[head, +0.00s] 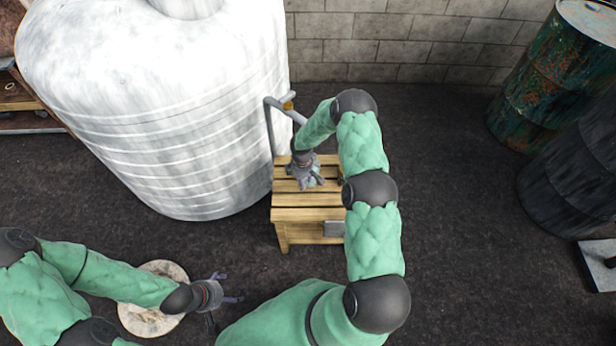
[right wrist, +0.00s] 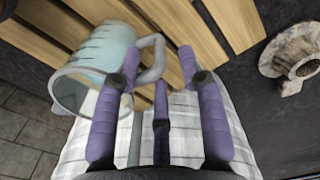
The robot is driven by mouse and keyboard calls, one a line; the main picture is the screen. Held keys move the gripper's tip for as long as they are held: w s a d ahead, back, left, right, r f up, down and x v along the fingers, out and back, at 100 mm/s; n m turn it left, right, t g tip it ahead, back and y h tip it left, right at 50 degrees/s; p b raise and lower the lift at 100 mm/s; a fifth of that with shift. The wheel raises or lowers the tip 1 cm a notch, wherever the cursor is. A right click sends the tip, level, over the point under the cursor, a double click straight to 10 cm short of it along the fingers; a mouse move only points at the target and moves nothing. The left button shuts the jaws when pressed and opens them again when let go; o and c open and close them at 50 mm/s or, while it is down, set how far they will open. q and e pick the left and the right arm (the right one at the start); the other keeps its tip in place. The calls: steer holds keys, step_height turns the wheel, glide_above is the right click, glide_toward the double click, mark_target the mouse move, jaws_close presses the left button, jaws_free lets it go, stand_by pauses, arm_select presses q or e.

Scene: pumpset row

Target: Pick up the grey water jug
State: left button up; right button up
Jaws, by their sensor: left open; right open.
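The grey-blue translucent jug (right wrist: 95,75) lies in the upper left of the right wrist view, over the slatted wooden stand (right wrist: 205,30), with its rounded grey handle toward the fingers. In the head view my right gripper (head: 304,180) is over the stand (head: 308,214) and hides most of the jug. My left gripper (head: 226,292) is open and empty at the lower left, away from the stand.
A big white tank (head: 165,100) stands left of the stand. A grey pipe (head: 269,125) rises at the stand's back. Rusty drums (head: 550,75) stand at the right. A pale round slab (head: 150,315) lies below my left arm.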

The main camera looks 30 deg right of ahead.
steer(key=shift+w+f+b, duration=0.1)
steer(key=shift+f+b, duration=0.35)
steer(key=shift+f, duration=1.45)
jaws_close()
